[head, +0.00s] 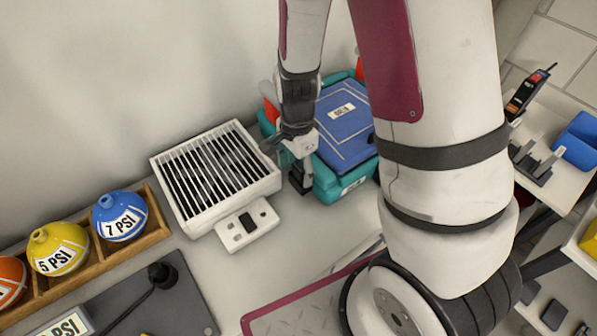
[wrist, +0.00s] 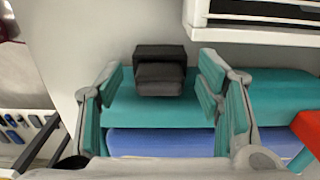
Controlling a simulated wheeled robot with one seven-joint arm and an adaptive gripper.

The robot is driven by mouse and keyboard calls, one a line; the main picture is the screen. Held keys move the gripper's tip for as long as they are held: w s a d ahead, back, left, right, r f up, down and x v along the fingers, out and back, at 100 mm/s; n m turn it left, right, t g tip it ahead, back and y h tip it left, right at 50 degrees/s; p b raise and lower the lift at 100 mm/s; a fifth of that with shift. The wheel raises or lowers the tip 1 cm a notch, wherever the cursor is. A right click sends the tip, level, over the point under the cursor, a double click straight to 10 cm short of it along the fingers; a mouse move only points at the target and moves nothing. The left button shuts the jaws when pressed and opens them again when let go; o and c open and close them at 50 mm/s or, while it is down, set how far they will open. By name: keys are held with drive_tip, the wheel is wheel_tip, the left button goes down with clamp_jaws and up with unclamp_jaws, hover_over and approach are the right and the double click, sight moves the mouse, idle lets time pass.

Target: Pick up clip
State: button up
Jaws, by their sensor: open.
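In the head view the clip (head: 296,180) shows as a dark shape at the case's left front corner, partly hidden by my gripper (head: 301,160). In the wrist view my gripper (wrist: 160,82) is open, with one teal-padded finger on each side of the clip. Gaps show between the clip and both fingers. I cannot tell the height difference between the fingertips and the clip.
A white slatted unit (head: 170,185) stands close left of my gripper. The teal case has a blue lid (head: 345,135) and red parts. A wooden rack (head: 155,222) with colored pressure balls is at the left. Bare white surface (head: 300,235) lies in front.

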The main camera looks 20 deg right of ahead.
drive_tip(key=c, duration=1.2)
